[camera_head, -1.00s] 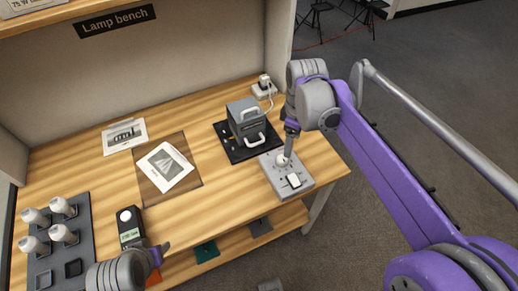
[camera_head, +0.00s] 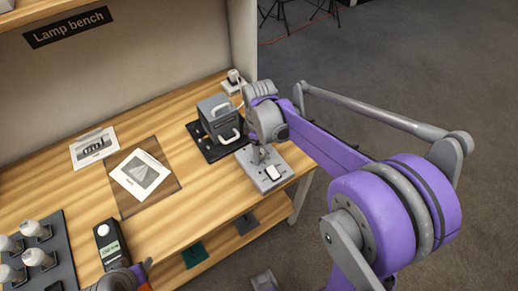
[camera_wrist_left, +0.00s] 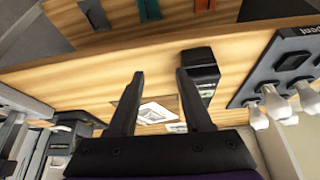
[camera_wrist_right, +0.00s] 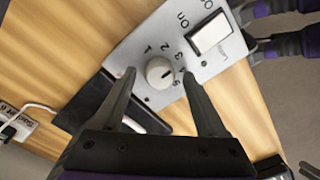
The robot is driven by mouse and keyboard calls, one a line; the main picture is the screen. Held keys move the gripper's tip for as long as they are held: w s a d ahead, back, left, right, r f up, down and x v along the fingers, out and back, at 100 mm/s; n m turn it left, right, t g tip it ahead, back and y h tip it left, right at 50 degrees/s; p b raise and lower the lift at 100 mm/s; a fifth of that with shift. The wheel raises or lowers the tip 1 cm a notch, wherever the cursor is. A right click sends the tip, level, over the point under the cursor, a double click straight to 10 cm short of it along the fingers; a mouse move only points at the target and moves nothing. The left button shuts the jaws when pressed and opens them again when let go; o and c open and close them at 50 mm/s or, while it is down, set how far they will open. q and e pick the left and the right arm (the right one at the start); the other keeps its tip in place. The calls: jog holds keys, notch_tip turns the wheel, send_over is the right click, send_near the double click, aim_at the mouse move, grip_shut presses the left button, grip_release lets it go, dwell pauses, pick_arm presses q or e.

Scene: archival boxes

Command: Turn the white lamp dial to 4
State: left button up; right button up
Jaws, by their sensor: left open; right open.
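The white lamp dial (camera_wrist_right: 160,72) is a round knob on a grey control plate (camera_wrist_right: 150,25), with printed numbers around it in the right wrist view. I cannot tell surely which number its small mark points to. My right gripper (camera_wrist_right: 159,76) is open, with one fingertip on each side of the dial in that view; contact is not clear. In the head view the right gripper (camera_head: 259,152) comes down over the plate (camera_head: 252,176) and largely hides the dial. My left gripper (camera_wrist_left: 159,74) is open and empty near the bench's front edge.
A white rocker switch (camera_wrist_right: 210,33) sits on the same plate, also visible in the head view (camera_head: 273,172).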

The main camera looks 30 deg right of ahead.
jog(key=shift+f, duration=0.1)
grip_shut()
dwell(0.4)
jog(key=shift+m, duration=0.4)
jog(key=m, duration=0.3)
jog(key=shift+m+b, duration=0.3)
jog(key=shift+m, duration=1.7)
grip_release()
